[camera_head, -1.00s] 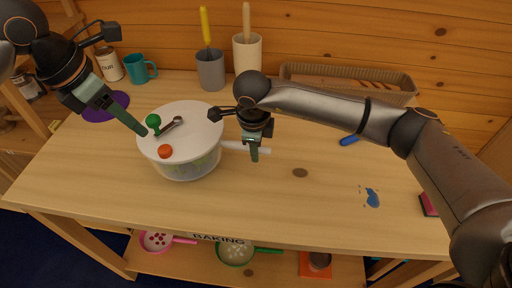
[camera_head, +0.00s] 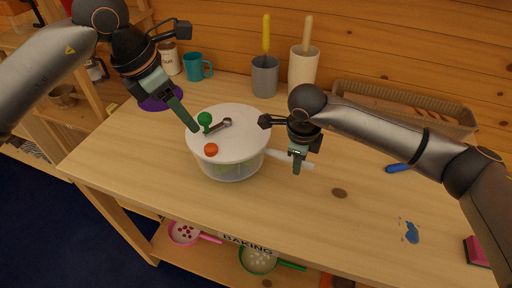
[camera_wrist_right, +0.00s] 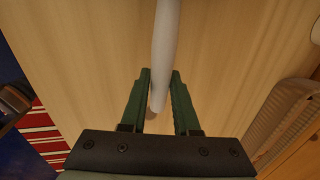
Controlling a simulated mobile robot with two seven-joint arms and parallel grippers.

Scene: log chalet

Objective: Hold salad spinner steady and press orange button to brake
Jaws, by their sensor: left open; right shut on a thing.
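The salad spinner (camera_head: 233,165) stands upright on the table, with a white lid, a clear bowl and a white side handle (camera_head: 306,163). On the lid are an orange button (camera_head: 211,149) near the front, a green knob (camera_head: 205,119) and a small crank arm. My left gripper (camera_head: 193,127) is open, its fingertips just above the lid's left edge, behind the orange button and near the green knob. My right gripper (camera_head: 297,170) is shut on the side handle, right of the bowl. In the right wrist view the handle (camera_wrist_right: 165,50) runs between the two fingers.
Behind the spinner stand a teal mug (camera_head: 194,67), a grey pot (camera_head: 264,78) and a cream pot (camera_head: 302,72) with utensils. A wicker tray (camera_head: 400,105) lies at the back right. A purple plate (camera_head: 160,98) is under my left arm.

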